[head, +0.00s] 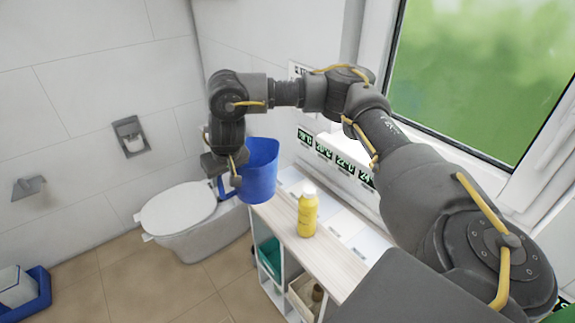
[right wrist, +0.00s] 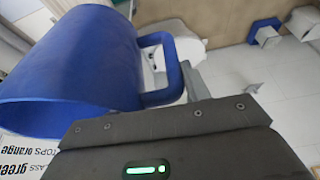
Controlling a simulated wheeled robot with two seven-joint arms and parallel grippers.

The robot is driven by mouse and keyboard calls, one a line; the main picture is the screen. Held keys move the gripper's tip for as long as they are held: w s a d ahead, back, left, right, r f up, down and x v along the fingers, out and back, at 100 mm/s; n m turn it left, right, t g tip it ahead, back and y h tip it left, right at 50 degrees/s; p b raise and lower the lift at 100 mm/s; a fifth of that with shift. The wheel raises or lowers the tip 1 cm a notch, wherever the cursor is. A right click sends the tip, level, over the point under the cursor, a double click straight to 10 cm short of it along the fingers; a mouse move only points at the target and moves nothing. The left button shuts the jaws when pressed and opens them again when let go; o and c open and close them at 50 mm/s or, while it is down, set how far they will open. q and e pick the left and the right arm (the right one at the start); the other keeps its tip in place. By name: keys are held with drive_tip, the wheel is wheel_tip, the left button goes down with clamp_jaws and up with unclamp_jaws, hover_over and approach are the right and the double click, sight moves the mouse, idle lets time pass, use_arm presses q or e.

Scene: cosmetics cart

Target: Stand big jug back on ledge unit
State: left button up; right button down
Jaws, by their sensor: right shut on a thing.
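The big blue jug (head: 262,170) is held by my right gripper (head: 228,178) at its handle. In the head view the jug is about upright and overlaps the far left end of the ledge unit (head: 335,262); I cannot tell whether its base touches the top. The right wrist view shows the jug (right wrist: 70,75) close up, with its handle (right wrist: 165,65) at the jaws; the fingertips are mostly hidden. My left gripper is not in view.
A yellow bottle (head: 307,213) stands on the ledge unit, near the jug. A toilet (head: 190,220) is left of the unit. A blue bin (head: 38,290) is at the lower left. Wall signs (head: 325,150) and a window (head: 480,75) lie behind.

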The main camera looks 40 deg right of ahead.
drive_tip(key=shift+w+d+r, duration=0.1)
drive_tip(key=shift+w+d, duration=0.05)
drive_tip(key=shift+w, duration=0.05)
drive_tip(key=shift+d, duration=0.25)
drive_tip(key=d+f, duration=0.1)
drive_tip(key=d, duration=0.1)
drive_tip(key=d+f, duration=0.1)
drive_tip(key=d, duration=0.2)
drive_tip(key=d+f, duration=0.2)
drive_tip(key=shift+w+d, duration=0.15)
drive_tip(key=shift+d, duration=0.2)
drive_tip(key=d+f+b, duration=0.1)
drive_tip(key=d+f, duration=0.1)
drive_tip(key=d+f+b, duration=0.1)
drive_tip(key=d+f, duration=0.1)
drive_tip(key=f, duration=0.1)
drive_tip(key=shift+w+d, duration=0.2)
drive_tip(key=shift+d, duration=0.15)
drive_tip(key=shift+d+f+b, duration=0.25)
drive_tip(key=shift+d+b, duration=0.05)
drive_tip(key=f, duration=0.2)
drive_tip(key=f+b, duration=0.1)
drive_tip(key=shift+d+f, duration=0.25)
drive_tip(key=shift+f, duration=0.05)
